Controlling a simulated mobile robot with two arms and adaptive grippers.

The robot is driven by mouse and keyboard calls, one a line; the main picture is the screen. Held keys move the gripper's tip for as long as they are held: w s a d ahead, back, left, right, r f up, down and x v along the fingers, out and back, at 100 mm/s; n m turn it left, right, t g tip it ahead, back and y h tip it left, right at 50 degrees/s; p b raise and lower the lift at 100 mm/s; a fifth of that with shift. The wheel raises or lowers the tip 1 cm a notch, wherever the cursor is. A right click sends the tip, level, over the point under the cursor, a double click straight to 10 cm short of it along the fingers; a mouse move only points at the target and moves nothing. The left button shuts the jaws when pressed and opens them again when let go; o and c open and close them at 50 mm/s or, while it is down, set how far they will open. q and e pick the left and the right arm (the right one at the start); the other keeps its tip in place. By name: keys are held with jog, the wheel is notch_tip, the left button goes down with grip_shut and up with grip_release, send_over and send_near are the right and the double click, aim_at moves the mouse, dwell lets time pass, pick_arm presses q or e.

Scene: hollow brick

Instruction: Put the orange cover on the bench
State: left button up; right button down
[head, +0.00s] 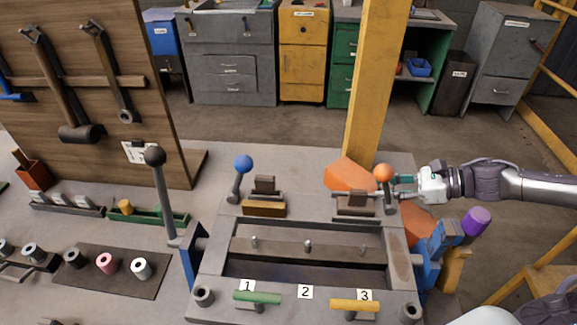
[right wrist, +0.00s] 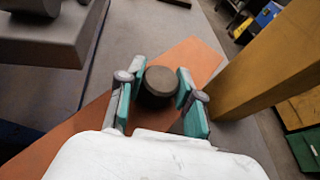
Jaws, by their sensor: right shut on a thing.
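The orange cover (head: 348,174) is a flat orange plate at the back right of the bench, partly hidden behind the orange-balled lever and my right gripper. In the right wrist view the cover (right wrist: 190,62) lies beneath my fingers, with a dark round knob (right wrist: 158,86) on it. My right gripper (head: 402,188) is shut on this knob; its green fingers (right wrist: 157,90) stand either side of it. The bench (head: 212,250) is a grey frame with an open recess holding several short pins. Whether the cover touches anything below cannot be told. My left gripper is not in view.
A yellow post (head: 374,85) stands close behind the cover. Levers with an orange ball (head: 383,172), a blue ball (head: 243,163) and a black ball (head: 154,156) rise around the bench. A purple-ended handle (head: 476,221) is at the right. Green (head: 257,297) and yellow (head: 354,305) handles sit at the front.

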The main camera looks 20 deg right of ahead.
jog(key=w+a+p, duration=0.4)
jog(key=a, duration=0.1)
jog(key=w+a+r+p, duration=0.1)
jog(key=a+p, duration=0.1)
jog(key=shift+w+a, duration=0.3)
jog(key=shift+w, duration=0.1)
jog(key=x, duration=1)
jog(key=r+p+x, duration=0.1)
jog(key=x, duration=0.3)
jog(key=shift+w+a+f, duration=0.2)
jog(key=shift+w+a, duration=0.2)
jog(key=shift+w, duration=0.05)
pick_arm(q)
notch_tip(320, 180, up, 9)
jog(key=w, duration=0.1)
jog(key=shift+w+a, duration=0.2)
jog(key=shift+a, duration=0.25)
pick_arm(e)
jog(key=shift+r, duration=0.1)
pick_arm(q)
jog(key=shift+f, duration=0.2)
pick_arm(e)
jog(key=shift+s, duration=0.1)
jog(key=c, duration=0.8)
grip_release()
jog(key=shift+f, duration=0.2)
jog(key=shift+o, duration=0.2)
